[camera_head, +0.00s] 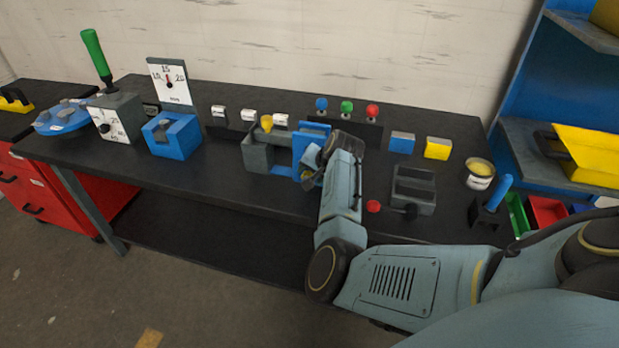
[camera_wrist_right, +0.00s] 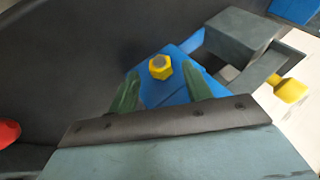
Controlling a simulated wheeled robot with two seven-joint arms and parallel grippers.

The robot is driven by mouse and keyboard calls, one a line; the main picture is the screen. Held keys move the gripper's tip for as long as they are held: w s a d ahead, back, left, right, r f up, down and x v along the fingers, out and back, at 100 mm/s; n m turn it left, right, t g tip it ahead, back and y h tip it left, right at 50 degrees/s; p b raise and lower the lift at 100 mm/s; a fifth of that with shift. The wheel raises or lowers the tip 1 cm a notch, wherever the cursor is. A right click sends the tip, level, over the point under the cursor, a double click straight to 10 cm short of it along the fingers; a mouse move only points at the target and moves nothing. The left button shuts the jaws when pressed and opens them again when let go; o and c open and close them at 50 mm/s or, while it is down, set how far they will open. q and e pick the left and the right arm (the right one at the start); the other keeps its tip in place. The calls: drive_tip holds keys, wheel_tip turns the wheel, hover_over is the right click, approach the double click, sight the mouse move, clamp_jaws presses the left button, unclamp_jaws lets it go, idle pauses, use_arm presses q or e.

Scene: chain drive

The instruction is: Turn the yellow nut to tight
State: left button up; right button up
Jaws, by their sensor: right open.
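The yellow nut (camera_wrist_right: 160,67) is a hexagon on a grey bolt end, on top of a blue block (camera_wrist_right: 172,95) in the right wrist view. My right gripper (camera_wrist_right: 161,88) is open, with one green fingertip on each side of the nut's near side. A gap shows between the nut and the fingers; I cannot tell their height difference. In the head view my right gripper (camera_head: 312,165) is at the blue block (camera_head: 311,137), and the nut is hidden behind it. My left gripper is not in view.
A grey fixture (camera_head: 257,153) with a yellow knob (camera_head: 266,122) stands left of the blue block. A grey tray (camera_head: 413,190) and a red knob (camera_head: 373,206) are to the right. Blue and yellow blocks stand behind. The table front at left is clear.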

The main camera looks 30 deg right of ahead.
sight(307, 176)
drive_tip(key=shift+x, duration=1.2)
drive_tip(key=c, duration=1)
